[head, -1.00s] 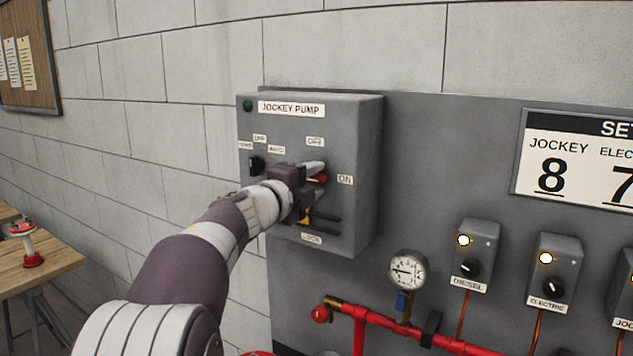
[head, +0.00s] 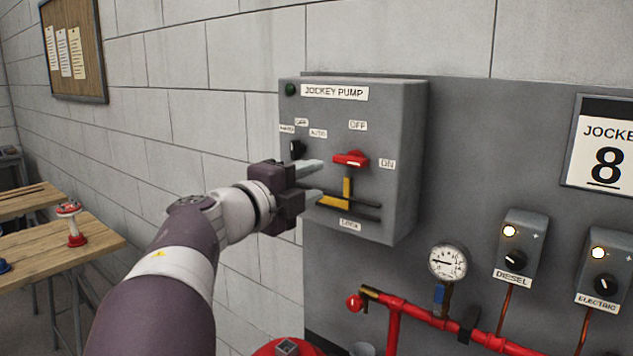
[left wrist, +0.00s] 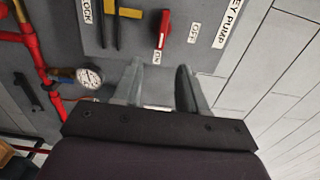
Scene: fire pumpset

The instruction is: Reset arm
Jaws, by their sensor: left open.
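My left gripper (head: 314,182) is open and empty in front of the grey jockey pump box (head: 405,150). Its fingers point right and stand to the left of the red switch handle (head: 351,159) and the yellow latch piece (head: 336,203). In the left wrist view both fingers (left wrist: 158,85) are apart with nothing between them. The red switch (left wrist: 163,29) shows there beyond the fingertips. My left arm comes in from the lower left. My right gripper is not in view.
A pressure gauge (head: 447,262) and red pipes (head: 420,315) are below the box on the right. The diesel control box (head: 522,245) is further right. A wooden table (head: 95,248) with a red-and-white part (head: 75,224) stands at the left. Bare wall fills the space behind my arm.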

